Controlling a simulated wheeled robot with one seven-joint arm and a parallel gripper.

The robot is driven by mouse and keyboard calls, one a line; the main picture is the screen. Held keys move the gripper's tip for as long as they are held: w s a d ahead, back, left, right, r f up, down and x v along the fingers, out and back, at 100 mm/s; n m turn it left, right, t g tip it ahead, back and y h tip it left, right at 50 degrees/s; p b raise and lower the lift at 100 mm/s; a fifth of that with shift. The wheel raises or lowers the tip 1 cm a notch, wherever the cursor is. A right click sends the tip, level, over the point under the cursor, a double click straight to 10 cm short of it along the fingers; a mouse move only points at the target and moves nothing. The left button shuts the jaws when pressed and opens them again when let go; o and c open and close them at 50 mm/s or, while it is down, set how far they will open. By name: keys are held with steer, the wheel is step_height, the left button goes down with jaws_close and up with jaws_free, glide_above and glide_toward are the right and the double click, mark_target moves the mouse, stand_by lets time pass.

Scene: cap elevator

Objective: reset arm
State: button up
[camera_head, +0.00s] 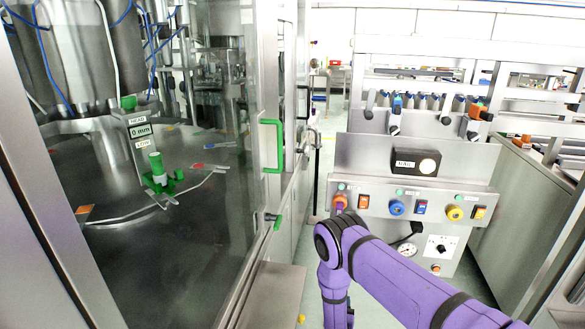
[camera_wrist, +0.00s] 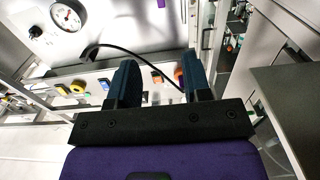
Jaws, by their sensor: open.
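My purple arm reaches in from the lower right in the head view, bent at a joint in front of the control panel (camera_head: 405,177). My gripper shows in the wrist view (camera_wrist: 160,82), its two dark fingers spread apart with nothing held between them. In the head view the gripper itself is hidden or cannot be made out. In the wrist view the panel's buttons lie beyond the fingers, with an orange knob (camera_wrist: 179,76) near the right finger. I cannot tell whether the fingers touch anything.
A glass-doored machine with a green handle (camera_head: 272,146) stands at the left. The panel carries blue (camera_head: 397,207) and yellow (camera_head: 455,213) knobs and a pressure gauge (camera_head: 406,251), which also shows in the wrist view (camera_wrist: 66,16). A black cable (camera_wrist: 125,47) curves beyond the fingers.

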steer(key=w+r+g+y, duration=0.1)
steer(key=w+r, duration=0.3)
steer(key=r, duration=0.4)
steer(key=w+a+r+m+g, duration=0.1)
steer(key=w+r, duration=0.3)
steer(key=r, duration=0.4)
steer(key=w+r+g+y, duration=0.1)
steer(key=w+r, duration=0.4)
steer(key=r, duration=0.2)
steer(key=s+d+r+g+y, duration=0.1)
steer(key=s+d+r+g, duration=0.1)
steer(key=r, duration=1)
steer(key=s+d+r+g+y, duration=0.1)
steer(key=s+r, duration=0.2)
steer(key=r, duration=0.9)
steer(key=s+d+r+n+g, duration=0.1)
steer(key=s+d+r+g, duration=0.15)
steer(key=s+r, duration=0.6)
steer(key=s+d+r+n+g, duration=0.1)
steer(key=s+d+r, duration=0.3)
steer(key=s+r, duration=0.4)
steer(key=s+d+r+g, duration=0.1)
steer(key=s+d, duration=0.1)
steer(key=s, duration=1.2)
steer(key=s+d+r+n+g, duration=0.1)
steer(key=s+d+g, duration=0.1)
steer(key=s, duration=1.2)
steer(key=shift+d+h, duration=0.3)
steer(key=shift+d, duration=0.4)
